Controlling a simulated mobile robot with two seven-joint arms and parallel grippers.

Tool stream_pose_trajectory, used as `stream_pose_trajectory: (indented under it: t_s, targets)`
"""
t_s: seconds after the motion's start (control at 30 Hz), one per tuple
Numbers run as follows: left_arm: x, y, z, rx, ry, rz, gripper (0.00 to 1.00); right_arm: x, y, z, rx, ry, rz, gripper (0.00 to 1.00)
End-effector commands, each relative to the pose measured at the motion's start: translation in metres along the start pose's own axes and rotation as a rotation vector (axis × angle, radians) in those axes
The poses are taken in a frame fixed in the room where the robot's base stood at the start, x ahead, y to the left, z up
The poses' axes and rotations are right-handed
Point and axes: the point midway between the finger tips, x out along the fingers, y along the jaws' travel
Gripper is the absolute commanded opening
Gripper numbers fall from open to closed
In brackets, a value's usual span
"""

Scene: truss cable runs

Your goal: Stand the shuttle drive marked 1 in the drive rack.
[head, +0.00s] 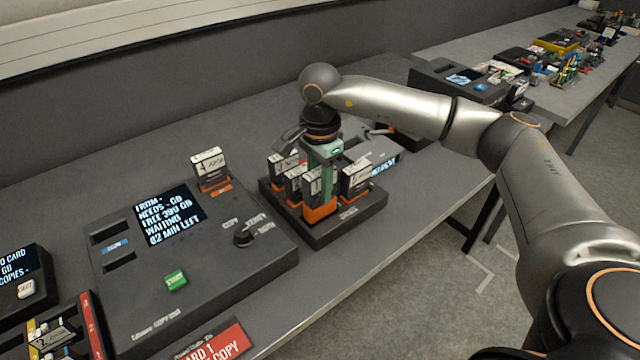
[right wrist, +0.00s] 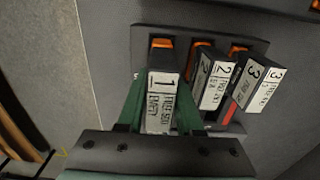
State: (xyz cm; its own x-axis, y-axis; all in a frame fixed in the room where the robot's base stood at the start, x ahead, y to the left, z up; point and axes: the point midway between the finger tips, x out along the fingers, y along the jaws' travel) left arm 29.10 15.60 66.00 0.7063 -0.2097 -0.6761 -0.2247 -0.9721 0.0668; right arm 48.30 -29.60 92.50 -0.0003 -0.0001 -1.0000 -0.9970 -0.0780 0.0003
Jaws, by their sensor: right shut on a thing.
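The shuttle drive marked 1 (right wrist: 160,100) is a dark block with a white label reading 1 and EMPTY. My right gripper (right wrist: 157,112) is shut on it, with a green finger on each side. In the head view the right gripper (head: 322,165) points down over the drive rack (head: 338,230), a dark block with orange-based drives standing in it. The held drive (head: 312,186) is about upright, at the near part of the rack. The frames do not show whether its foot is fully down in a slot. My left gripper is not in view.
Other drives stand close by in the rack, including one marked 2 (right wrist: 215,85) and one marked 3 (right wrist: 262,82). A copy station (head: 190,270) with a lit screen is left of the rack, with another drive (head: 211,168) in it. The table's front edge is close.

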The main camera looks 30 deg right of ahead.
Motion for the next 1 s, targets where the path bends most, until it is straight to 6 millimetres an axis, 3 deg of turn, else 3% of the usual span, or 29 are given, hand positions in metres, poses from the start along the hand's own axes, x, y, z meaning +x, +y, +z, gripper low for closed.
stream_pose_trajectory:
  t_s: [1.0]
  targets:
    - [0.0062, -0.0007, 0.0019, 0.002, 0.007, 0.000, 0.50, 0.0107, -0.0001, 0.0002, 0.000, -0.001, -0.002, 0.00]
